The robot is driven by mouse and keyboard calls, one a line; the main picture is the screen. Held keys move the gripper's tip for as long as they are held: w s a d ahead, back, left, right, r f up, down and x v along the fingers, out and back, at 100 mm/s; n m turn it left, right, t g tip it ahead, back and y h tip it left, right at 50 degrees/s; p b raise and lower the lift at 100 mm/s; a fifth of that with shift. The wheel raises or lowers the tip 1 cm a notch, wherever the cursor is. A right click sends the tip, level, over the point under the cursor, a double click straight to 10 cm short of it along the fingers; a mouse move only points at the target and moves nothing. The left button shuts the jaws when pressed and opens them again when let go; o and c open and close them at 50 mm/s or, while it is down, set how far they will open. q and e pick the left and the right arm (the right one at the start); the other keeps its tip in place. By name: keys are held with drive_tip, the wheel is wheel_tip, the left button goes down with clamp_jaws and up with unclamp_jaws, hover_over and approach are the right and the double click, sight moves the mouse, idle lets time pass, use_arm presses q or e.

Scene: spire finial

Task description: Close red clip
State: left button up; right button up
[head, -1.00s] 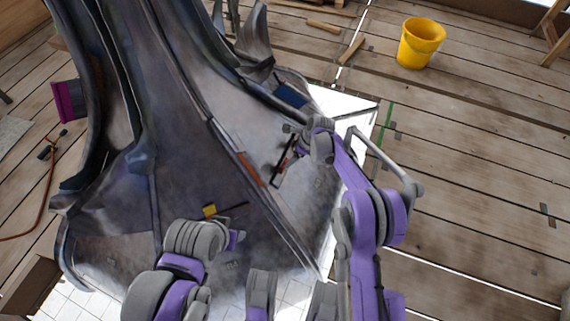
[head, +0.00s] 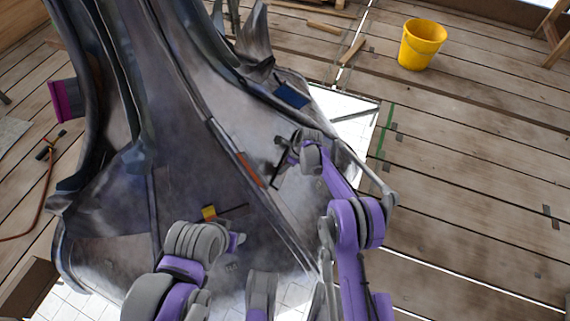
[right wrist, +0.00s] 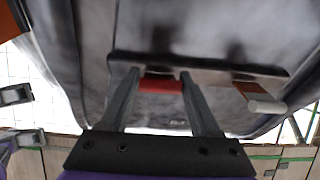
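The red clip (right wrist: 160,86) shows in the right wrist view as a short red block at a long dark bar (right wrist: 215,72) on the grey metal surface. My right gripper (right wrist: 160,76) has its two fingers apart, one on each side of the red block; I cannot tell if they touch it. In the head view my right gripper (head: 284,150) is over the right part of the grey spire (head: 185,130) and hides the clip there. My left gripper (head: 238,241) is low in the head view, near a yellow clip (head: 209,212); its fingers are too unclear to judge.
A blue clip (head: 292,95) is at the spire's upper right edge and a purple one (head: 66,100) at its left. An orange-red strip (head: 248,168) lies along a ridge left of my right gripper. A yellow bucket (head: 421,45) stands on the plank floor, clear at right.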

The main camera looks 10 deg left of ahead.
drive_tip(key=c, duration=0.9)
drive_tip(key=shift+w+a+h, duration=0.1)
drive_tip(key=shift+a+h, duration=0.55)
drive_tip(key=shift+h, duration=0.55)
drive_tip(key=shift+w+a+g+h, duration=0.1)
drive_tip(key=shift+a+g+h, duration=0.2)
drive_tip(key=shift+h, duration=0.6)
clamp_jaws()
drive_tip(key=o, duration=1.4)
unclamp_jaws()
drive_tip(key=shift+c, duration=0.2)
use_arm(q)
drive_tip(key=p+v, duration=0.2)
drive_tip(key=p, duration=0.1)
drive_tip(key=shift+w+r, duration=0.1)
drive_tip(key=shift+r, duration=0.15)
use_arm(e)
wheel_tip(320, 180, up, 11)
drive_tip(key=shift+d, duration=0.15)
drive_tip(key=shift+f, duration=0.1)
